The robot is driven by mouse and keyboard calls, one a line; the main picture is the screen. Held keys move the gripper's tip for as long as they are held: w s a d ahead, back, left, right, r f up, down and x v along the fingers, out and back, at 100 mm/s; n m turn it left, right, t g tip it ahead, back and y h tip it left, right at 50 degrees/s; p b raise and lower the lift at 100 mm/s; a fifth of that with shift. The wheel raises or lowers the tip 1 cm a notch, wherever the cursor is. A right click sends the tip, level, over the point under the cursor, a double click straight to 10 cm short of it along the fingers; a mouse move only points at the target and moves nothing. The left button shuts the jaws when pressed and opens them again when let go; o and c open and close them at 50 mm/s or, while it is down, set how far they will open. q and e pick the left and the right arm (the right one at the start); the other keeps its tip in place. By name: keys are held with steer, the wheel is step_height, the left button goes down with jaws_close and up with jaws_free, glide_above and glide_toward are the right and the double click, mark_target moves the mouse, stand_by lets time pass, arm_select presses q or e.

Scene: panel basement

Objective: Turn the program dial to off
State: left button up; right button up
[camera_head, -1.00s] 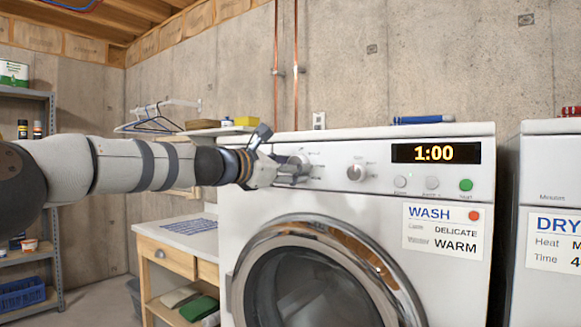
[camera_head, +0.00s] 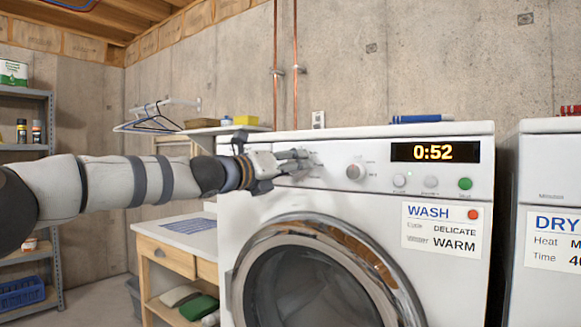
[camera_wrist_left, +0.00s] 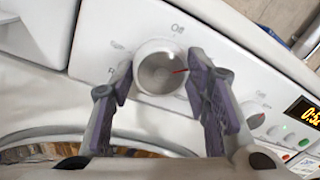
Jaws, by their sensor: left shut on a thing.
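The program dial (camera_wrist_left: 158,66) is a round silver-white knob on the washer's (camera_head: 345,205) front panel. Its red mark points to the right in the left wrist view, away from the "Off" label above it. My left gripper (camera_wrist_left: 161,72) has one finger on each side of the dial and is shut on it. In the head view the left gripper (camera_head: 303,161) reaches the panel from the left and its fingers mostly hide the dial. The washer's display (camera_head: 435,151) reads 0:52. My right gripper is not in view.
A second knob (camera_head: 356,171), small buttons and a green button (camera_head: 465,184) are right of the dial. The round door (camera_head: 315,285) is below. A dryer (camera_head: 550,190) stands at the right, and a wooden table (camera_head: 170,258) at the left.

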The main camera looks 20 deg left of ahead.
arm_select(q)
steer(key=n, duration=0.5)
steer(key=n+y, duration=0.1)
steer(key=n, duration=0.4)
steer(key=shift+r+n+t, duration=0.2)
steer(key=shift+n+t, duration=0.2)
steer(key=shift+n, duration=0.3)
steer(key=o, duration=0.9)
steer(key=shift+o, duration=1.3)
steer(key=shift+f, duration=0.1)
steer(key=v, duration=1.2)
